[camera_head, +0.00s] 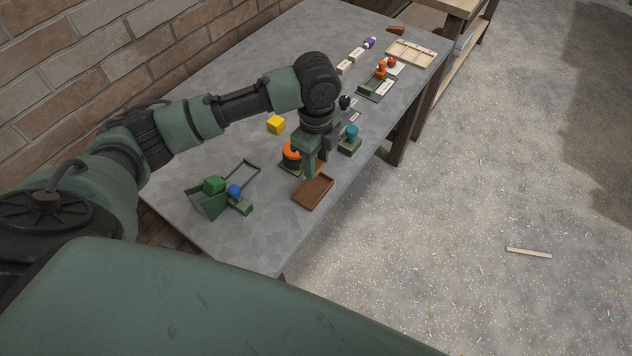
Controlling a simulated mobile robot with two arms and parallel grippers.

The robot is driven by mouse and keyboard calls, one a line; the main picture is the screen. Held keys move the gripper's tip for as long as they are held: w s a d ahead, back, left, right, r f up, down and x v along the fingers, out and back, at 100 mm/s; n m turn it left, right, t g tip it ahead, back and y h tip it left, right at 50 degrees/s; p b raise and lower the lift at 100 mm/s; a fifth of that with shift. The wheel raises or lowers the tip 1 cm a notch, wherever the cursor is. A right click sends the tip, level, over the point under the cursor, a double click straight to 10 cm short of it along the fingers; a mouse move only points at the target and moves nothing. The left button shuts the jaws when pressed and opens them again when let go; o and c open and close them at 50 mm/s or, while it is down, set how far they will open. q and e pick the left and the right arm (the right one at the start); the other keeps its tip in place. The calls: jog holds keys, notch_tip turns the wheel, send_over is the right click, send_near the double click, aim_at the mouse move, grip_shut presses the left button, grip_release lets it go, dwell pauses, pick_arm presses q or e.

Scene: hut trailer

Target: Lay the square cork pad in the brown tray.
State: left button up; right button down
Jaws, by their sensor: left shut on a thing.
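The brown tray (312,193) lies on the grey table near its front right edge, and its floor looks empty. My left gripper (315,167) is just behind the tray's far edge, pointing down. It is shut on a small brown piece that looks like the square cork pad (319,166). The fingers hide most of this piece, so its shape and height above the table are hard to tell. My right gripper is not in view.
An orange round thing (291,151) stands left of the gripper, and a blue-topped green block (350,141) right of it. A yellow cube (275,124) is farther back. A green box and blue ball (234,191) sit left. The table front is clear.

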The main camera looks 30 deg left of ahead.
aim_at(316, 192)
pick_arm(q)
notch_tip(316, 192, down, 10)
jog(key=shift+r+p, duration=0.1)
jog(key=shift+p, duration=0.3)
jog(key=o, duration=1.3)
notch_tip(316, 192, up, 12)
jog(key=shift+b, duration=0.55)
